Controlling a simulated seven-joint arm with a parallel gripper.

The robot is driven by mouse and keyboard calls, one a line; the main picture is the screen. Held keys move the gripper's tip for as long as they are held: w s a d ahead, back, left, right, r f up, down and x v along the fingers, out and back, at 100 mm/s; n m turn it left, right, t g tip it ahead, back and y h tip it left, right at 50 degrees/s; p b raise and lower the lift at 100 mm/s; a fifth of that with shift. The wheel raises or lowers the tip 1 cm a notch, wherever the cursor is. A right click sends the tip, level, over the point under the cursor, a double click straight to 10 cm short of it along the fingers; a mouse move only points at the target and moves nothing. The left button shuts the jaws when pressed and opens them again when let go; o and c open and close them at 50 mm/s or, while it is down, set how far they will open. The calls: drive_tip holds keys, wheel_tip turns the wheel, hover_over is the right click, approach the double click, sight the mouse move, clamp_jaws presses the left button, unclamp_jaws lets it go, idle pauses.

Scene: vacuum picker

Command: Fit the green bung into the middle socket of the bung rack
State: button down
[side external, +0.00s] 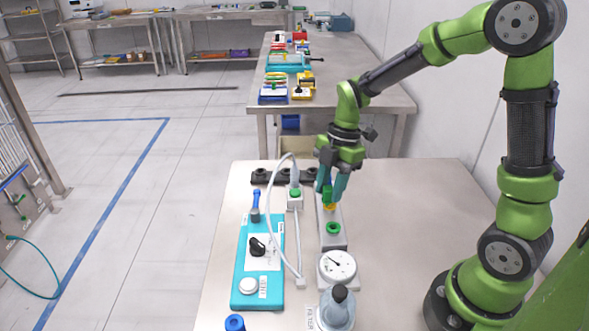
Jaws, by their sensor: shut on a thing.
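My gripper (331,184) points down with its teal fingers shut on the green bung (327,194), which shows as a small green piece between the fingertips. Below it stands a long pale grey block (333,243), which appears to be the bung rack. A green ring (333,228) sits on its near part, and a yellow-orange piece (330,207) shows just under the gripper. The far part of the block is hidden by the fingers. I cannot tell whether the bung touches the block or is above it.
A black bar (260,177) with round fittings lies behind the gripper. Left are a white switch box (295,198), a cable and a teal panel (245,291). A gauge (337,267) and a filter bottle (337,310) stand nearer. The table's right side is clear.

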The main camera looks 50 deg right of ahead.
drive_tip(key=w+d+r, duration=0.1)
drive_tip(key=w+d, duration=0.3)
drive_tip(key=w, duration=0.7)
drive_tip(key=w+d, duration=0.4)
drive_tip(key=w, duration=0.6)
drive_tip(key=shift+w+d+f, duration=0.1)
drive_tip(key=shift+f, duration=1.25)
drive_tip(key=shift+d+f, duration=0.1)
drive_tip(key=shift+f, duration=1.25)
drive_tip(key=c, duration=1.4)
unclamp_jaws()
clamp_jaws()
drive_tip(key=shift+d+x, duration=0.15)
drive_tip(key=shift+x, duration=0.45)
drive_tip(key=shift+d+x, duration=0.15)
drive_tip(key=shift+x, duration=0.45)
drive_tip(key=o, duration=0.7)
unclamp_jaws()
drive_tip(key=shift+f, duration=0.1)
